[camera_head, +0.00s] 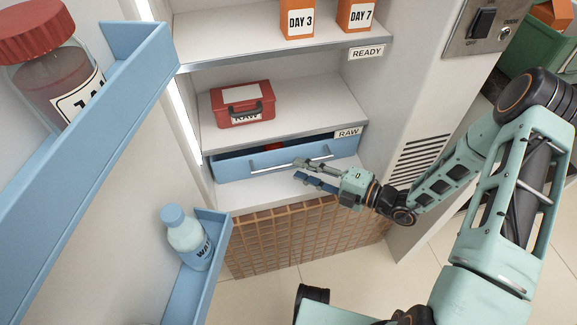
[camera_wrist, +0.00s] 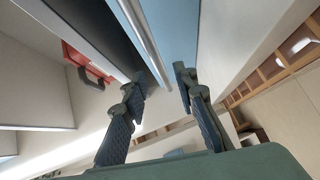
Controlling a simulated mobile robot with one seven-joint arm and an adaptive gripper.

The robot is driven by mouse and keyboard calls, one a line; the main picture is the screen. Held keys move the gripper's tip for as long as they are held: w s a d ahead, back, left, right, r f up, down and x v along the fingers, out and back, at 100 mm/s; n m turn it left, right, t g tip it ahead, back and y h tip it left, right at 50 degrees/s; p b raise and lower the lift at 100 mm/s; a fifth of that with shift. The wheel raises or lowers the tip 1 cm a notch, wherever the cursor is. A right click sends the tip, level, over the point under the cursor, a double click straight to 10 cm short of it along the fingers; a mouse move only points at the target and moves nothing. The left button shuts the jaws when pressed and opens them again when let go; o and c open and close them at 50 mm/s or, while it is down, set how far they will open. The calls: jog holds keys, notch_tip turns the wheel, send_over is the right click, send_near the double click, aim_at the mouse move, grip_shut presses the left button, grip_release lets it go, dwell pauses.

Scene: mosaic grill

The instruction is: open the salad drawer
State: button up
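The salad drawer (camera_head: 235,168) is the blue-fronted drawer low in the fridge, under the shelf labelled RAW. A dark gap shows along its top, with something red partly visible inside. Its silver bar handle (camera_head: 270,171) runs across the front and also shows in the wrist view (camera_wrist: 143,38). My gripper (camera_head: 297,170) is at the right part of the handle, fingers pointing left. In the wrist view its fingers (camera_wrist: 161,84) are apart, and the end of the bar appears between them. I cannot tell whether either finger touches the bar.
A red box (camera_head: 228,117) stands on the shelf above. The open fridge door at left carries blue racks (camera_head: 140,75) with a red-lidded jar (camera_head: 52,72) and a water bottle (camera_head: 187,240).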

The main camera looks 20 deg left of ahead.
aim_at(291, 166)
jog(key=x, duration=0.5)
jog(key=shift+b, duration=0.4)
grip_shut()
